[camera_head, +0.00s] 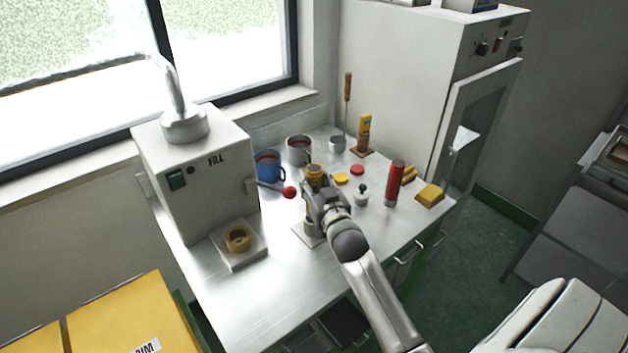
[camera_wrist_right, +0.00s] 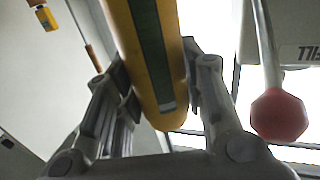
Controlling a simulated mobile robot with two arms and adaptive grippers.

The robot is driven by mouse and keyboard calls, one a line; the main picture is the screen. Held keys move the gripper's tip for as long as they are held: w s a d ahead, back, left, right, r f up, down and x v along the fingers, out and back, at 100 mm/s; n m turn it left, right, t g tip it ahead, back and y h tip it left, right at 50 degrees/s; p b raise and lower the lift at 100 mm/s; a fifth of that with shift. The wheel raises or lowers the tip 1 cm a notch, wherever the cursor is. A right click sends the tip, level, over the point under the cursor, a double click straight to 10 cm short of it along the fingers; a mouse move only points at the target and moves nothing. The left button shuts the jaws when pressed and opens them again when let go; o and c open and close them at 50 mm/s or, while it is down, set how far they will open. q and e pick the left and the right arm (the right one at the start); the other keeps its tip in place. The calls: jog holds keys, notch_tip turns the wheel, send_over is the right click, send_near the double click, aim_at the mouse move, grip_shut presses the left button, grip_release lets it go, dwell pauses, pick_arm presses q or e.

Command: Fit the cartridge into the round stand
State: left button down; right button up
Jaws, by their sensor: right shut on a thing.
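My right gripper (camera_head: 318,193) is shut on the cartridge (camera_head: 314,171), a yellow tube, above the bench. In the right wrist view, the cartridge (camera_wrist_right: 148,50) has a dark green stripe and sits between the two fingers (camera_wrist_right: 155,95). A grey round holder (camera_head: 310,228) on a pale square plate stands below the gripper, partly hidden by it. I cannot tell whether the cartridge's lower end touches it. A yellow ring (camera_head: 237,238) sits on a plate in front of the FILL machine. My left gripper is not in view.
The FILL machine (camera_head: 205,175) stands left, its red-knobbed lever (camera_head: 290,192) close to the gripper. Behind are a blue mug (camera_head: 268,167) and metal pots (camera_head: 299,149). A red cylinder (camera_head: 395,183) and yellow block (camera_head: 430,193) are right. The bench's front left (camera_head: 265,310) is clear.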

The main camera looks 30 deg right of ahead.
jog(key=shift+r+p, duration=0.1)
jog(key=shift+p, duration=0.25)
dwell(0.7)
jog(key=shift+f+b, duration=2.1)
jog(key=shift+f, duration=0.95)
jog(key=o, duration=1.4)
jog(key=shift+c, duration=0.2)
jog(key=shift+f, duration=0.15)
jog(key=shift+s, duration=0.1)
jog(key=v, duration=1.2)
